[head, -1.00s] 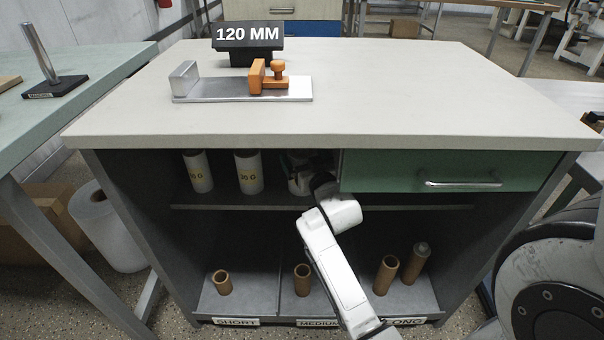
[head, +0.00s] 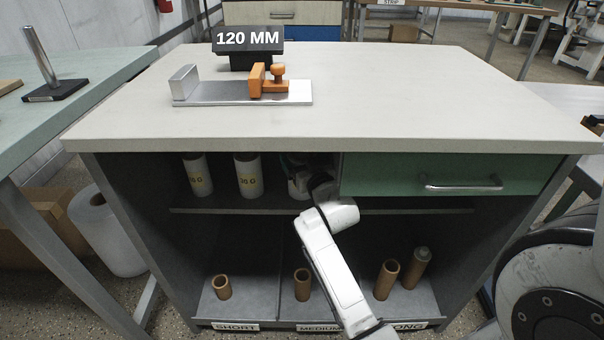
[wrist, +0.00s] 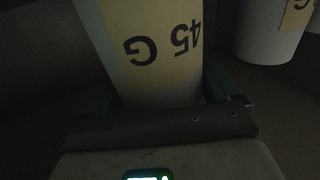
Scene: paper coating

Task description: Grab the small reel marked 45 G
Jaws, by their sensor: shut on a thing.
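The small reel marked 45 G (wrist: 155,45) is white with a yellowish label and fills the upper middle of the wrist view, its text upside down. My gripper (wrist: 162,88) is shut on it, with a green finger on either side. In the head view my gripper (head: 298,182) is inside the cabinet's upper shelf space, just left of the green drawer. My arm and the shadow hide most of the gripper and reel there. Two other white reels with yellow labels, one at left (head: 197,174) and one marked 30 G (head: 248,175), stand to the left.
The shelf board (head: 230,211) runs under the reels. The worktop (head: 400,95) is close above, and the green drawer (head: 455,175) blocks the right. Brown tubes (head: 222,287) stand in the bins below. A metal jig (head: 215,90) sits on the worktop.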

